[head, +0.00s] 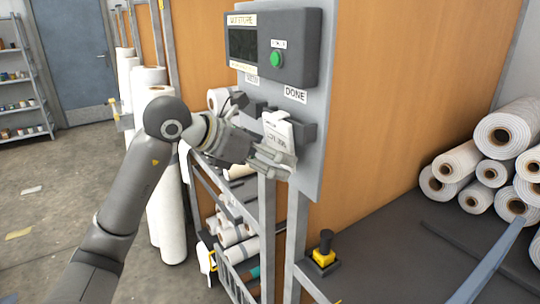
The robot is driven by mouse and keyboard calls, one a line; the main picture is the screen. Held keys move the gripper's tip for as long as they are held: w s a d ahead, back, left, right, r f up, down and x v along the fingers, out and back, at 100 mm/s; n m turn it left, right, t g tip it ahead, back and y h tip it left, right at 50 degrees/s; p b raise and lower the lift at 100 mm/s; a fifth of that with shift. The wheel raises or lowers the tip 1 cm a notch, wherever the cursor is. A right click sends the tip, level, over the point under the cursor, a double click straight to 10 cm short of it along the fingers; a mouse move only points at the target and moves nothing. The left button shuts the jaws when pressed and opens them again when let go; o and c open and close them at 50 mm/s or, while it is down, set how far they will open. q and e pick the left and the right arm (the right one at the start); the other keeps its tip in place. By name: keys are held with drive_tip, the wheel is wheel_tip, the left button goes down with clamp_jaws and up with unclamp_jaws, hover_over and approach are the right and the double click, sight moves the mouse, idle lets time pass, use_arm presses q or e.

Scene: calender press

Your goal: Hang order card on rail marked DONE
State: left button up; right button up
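The white order card (279,133), with printed text, is upright and slightly tilted in front of the dark rail (306,132) below the DONE label (295,94) on the grey panel. My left gripper (272,158) reaches in from the left and is shut on the card's lower end, which its fingers partly hide. Whether the card's top is hooked on the rail or just in front of it cannot be told. Another dark rail (254,107) sits to the left, partly hidden by my gripper. My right gripper is out of view.
Above is a control box (272,45) with a green button (276,59). A yellow-black button (323,250) stands below the panel. White rolls (502,134) are stacked at right. A rack (235,225) with rolls stands under my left arm.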

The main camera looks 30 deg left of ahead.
use_arm(q)
drive_tip(key=v, duration=1.2)
